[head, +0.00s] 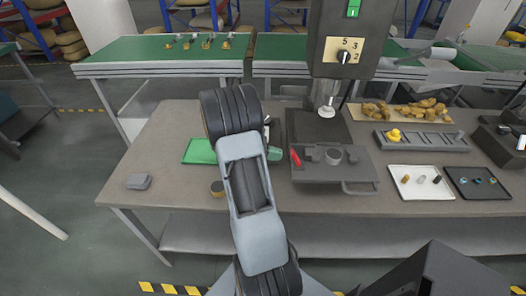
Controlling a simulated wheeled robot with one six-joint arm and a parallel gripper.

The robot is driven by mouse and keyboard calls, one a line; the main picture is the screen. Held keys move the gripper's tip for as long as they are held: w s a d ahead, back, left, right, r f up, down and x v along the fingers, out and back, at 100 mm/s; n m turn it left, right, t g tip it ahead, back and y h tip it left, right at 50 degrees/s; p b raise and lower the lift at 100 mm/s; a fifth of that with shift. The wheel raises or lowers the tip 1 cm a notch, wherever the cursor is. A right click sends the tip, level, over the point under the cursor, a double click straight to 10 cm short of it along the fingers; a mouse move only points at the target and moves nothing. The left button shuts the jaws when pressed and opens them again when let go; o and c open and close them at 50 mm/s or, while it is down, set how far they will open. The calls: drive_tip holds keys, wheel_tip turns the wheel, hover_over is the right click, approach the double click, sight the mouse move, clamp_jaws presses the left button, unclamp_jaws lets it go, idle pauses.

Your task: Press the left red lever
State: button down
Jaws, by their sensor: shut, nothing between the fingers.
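A small red lever (295,158) stands at the left side of a grey clamp fixture (325,173) on the workbench, below the press head. It looks nearly upright with a slight tilt. My arm rises through the middle of the view, left of the fixture. My gripper's fingers do not show; they may be hidden behind the arm.
The press column (345,40) with a dial stands behind the fixture. A green tray (200,151) lies left of my arm. A parts rack (422,141) and a white tray (420,183) stand at right.

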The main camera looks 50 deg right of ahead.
sight(296, 158)
drive_tip(key=shift+s+d+r, duration=0.3)
drive_tip(key=shift+s+r, duration=0.05)
drive_tip(key=shift+s, duration=0.15)
drive_tip(key=shift+s+d+r, duration=0.3)
drive_tip(key=shift+s, duration=0.15)
drive_tip(key=shift+r+p, duration=0.1)
drive_tip(key=shift+p, duration=0.3)
drive_tip(key=shift+d+r, duration=0.1)
drive_tip(key=shift+s+t+p, duration=0.1)
drive_tip(key=shift+t+p, duration=0.2)
drive_tip(key=shift+p, duration=0.05)
